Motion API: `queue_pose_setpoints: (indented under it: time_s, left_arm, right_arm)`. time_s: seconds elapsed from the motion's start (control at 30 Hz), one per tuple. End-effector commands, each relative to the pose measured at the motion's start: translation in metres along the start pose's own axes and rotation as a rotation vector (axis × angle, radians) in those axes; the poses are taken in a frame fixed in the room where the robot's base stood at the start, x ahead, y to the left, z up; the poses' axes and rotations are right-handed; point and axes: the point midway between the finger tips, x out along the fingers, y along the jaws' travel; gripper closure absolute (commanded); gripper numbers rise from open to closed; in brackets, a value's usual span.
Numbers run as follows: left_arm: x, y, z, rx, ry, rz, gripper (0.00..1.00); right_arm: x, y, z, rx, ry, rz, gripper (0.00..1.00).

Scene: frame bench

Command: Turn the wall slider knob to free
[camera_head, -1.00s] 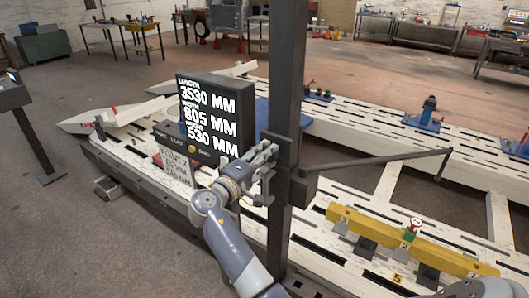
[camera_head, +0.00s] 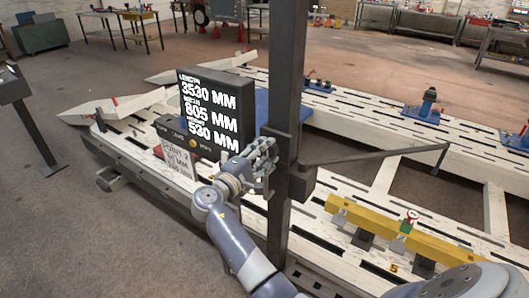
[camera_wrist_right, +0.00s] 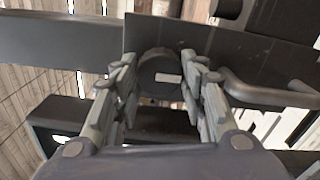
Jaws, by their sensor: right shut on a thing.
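The dark upright post (camera_head: 286,80) stands in the middle of the head view, with a dark slider block (camera_head: 300,182) around it. My right gripper (camera_head: 268,152) is at the left side of this block. The right wrist view shows the round dark knob (camera_wrist_right: 160,76), with a small pale mark on its face. The fingers of my right gripper (camera_wrist_right: 163,88) lie on either side of the knob and are shut on it. In the head view the fingers hide the knob. My left gripper is not in view.
A black display (camera_head: 215,112) with white dimensions stands left of the post. A thin dark arm (camera_head: 385,157) reaches right from the slider over the white slotted bench (camera_head: 350,95). A yellow beam (camera_head: 440,247) lies at the lower right. A curved dark handle (camera_wrist_right: 265,93) is beside the knob.

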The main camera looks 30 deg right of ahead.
Motion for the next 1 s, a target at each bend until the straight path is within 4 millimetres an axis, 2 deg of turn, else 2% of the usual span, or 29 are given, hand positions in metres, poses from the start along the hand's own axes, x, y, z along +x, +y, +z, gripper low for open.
queue_pose_setpoints:
  time_s: [0.17, 0.2, 0.27, 0.67, 0.77, 1.0]
  left_arm:
    - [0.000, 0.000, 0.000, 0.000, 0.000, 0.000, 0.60]
    - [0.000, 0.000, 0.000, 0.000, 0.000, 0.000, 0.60]
    - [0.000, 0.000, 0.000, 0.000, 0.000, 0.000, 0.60]
    - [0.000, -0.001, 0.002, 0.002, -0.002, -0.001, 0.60]
    - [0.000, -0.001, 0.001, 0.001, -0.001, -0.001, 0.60]
    - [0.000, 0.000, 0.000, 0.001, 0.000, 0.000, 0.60]
  right_arm:
    - [0.001, 0.002, 0.001, -0.001, -0.002, 0.005, 0.85]
    - [0.001, 0.002, 0.001, 0.000, -0.002, 0.005, 0.52]
    - [0.001, 0.002, 0.001, 0.000, -0.002, 0.005, 0.41]
    - [0.000, 0.006, 0.001, 0.003, -0.001, 0.002, 0.41]
    - [0.001, 0.018, 0.004, 0.005, -0.001, 0.003, 0.41]
    - [0.001, 0.067, 0.014, 0.009, -0.002, 0.007, 0.41]
